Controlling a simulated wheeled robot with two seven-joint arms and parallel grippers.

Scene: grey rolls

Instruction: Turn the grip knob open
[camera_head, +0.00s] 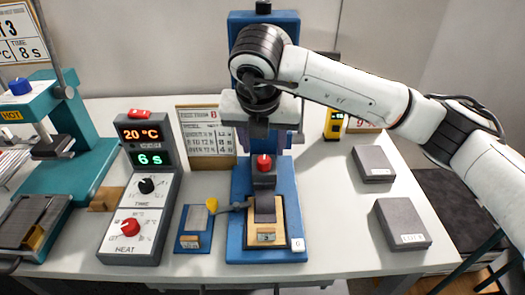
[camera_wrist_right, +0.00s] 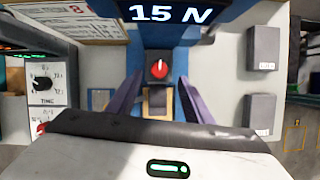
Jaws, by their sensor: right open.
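The grip knob is a small red knob (camera_head: 263,162) on a dark block at the front of the blue tester's column. In the right wrist view the red knob (camera_wrist_right: 158,69) lies between the two finger tips, with a pale mark on its face. My right gripper (camera_head: 272,140) hangs in front of the blue column, just above the knob, pointing down. It is open, and its purple fingers (camera_wrist_right: 160,84) stand apart on either side with nothing between them touching the knob that I can see. My left gripper is not in view.
The blue tester (camera_head: 236,215) holds a wooden block below the knob; its display (camera_wrist_right: 170,13) reads 15 N. A grey heat-and-time control box (camera_head: 115,243) stands left, beside a teal press (camera_head: 85,155). Two grey boxes (camera_head: 402,222) lie right on the white table.

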